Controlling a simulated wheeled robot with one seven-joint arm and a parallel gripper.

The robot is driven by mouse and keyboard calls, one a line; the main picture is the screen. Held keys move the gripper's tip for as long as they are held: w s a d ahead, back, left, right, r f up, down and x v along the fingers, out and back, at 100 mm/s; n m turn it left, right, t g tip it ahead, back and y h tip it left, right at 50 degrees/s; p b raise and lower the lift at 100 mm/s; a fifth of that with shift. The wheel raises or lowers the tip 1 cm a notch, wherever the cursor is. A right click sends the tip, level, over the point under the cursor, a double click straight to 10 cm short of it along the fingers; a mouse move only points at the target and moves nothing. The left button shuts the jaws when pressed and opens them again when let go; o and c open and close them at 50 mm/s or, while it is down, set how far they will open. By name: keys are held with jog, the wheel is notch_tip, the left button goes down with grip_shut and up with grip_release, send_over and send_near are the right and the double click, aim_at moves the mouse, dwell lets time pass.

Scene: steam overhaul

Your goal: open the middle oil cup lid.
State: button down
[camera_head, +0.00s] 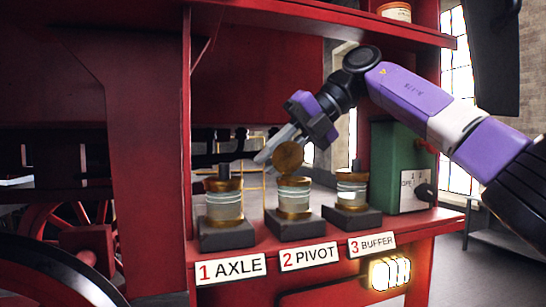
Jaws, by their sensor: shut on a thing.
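The middle oil cup (294,199) is a glass and brass cup on a dark block above the label "2 PIVOT". Its round brass lid (288,155) stands raised and steeply tilted above the cup, with its flat face toward the camera. My gripper (264,159) comes down from the upper right, its grey fingers at the lid and partly hidden by it. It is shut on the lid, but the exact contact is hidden.
The axle cup (224,199) at left and the buffer cup (352,188) at right stand close by with lids down. A green box (399,165) is at the right. A red shelf (330,22) with a tin (395,12) overhangs the cups. A lit lamp (390,273) is below.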

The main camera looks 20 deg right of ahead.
jog(key=shift+f+g, duration=0.1)
jog(key=shift+g, duration=0.2)
dwell(0.4)
jog(key=c, duration=1.4)
grip_release()
jog(key=shift+o, duration=0.2)
